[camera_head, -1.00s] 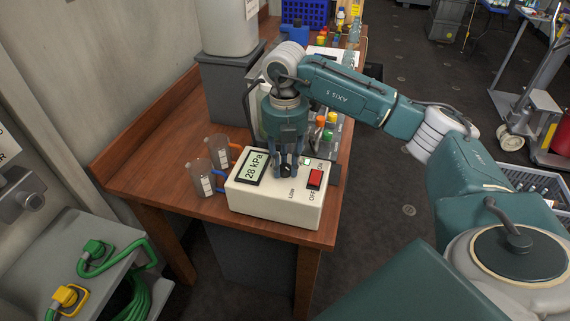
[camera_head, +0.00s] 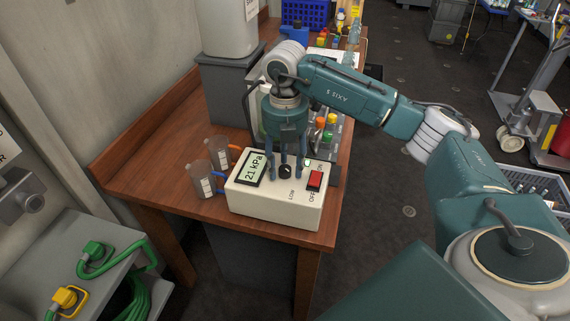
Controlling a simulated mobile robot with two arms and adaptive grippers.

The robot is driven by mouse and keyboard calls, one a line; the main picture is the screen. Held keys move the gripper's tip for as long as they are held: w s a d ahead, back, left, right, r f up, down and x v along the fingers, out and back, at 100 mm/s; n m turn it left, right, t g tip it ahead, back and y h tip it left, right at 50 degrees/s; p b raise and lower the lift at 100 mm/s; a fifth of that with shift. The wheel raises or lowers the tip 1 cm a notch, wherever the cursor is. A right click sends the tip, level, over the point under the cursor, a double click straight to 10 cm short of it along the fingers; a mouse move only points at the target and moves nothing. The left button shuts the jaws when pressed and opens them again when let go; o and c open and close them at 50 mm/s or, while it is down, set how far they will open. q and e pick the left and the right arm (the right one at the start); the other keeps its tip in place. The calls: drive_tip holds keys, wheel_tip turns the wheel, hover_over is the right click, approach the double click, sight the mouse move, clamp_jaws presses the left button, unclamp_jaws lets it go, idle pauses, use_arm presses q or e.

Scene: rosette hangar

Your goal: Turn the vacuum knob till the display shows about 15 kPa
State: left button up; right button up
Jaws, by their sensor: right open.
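The white vacuum box (camera_head: 275,206) stands at the front of the wooden table. Its display (camera_head: 255,168) reads 21 kPa. The black vacuum knob (camera_head: 285,171) is on the box top, right of the display, near the LOW mark. A red switch (camera_head: 315,179) sits to its right, between OFF and ON marks. My right gripper (camera_head: 286,168) points straight down over the knob. Its fingers are spread apart around the knob, with visible gaps to it. My left gripper is not in view.
Two measuring jugs (camera_head: 202,180) stand left of the box. Behind it are a panel with coloured knobs (camera_head: 328,128) and a grey block with a pale container (camera_head: 228,30). Bare tabletop (camera_head: 165,150) lies at the left. A grey cart with green cable (camera_head: 95,248) stands at lower left.

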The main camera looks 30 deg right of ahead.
sight(285, 168)
wheel_tip(285, 168, up, 12)
idle(0.4)
drive_tip(key=shift+f, duration=0.2)
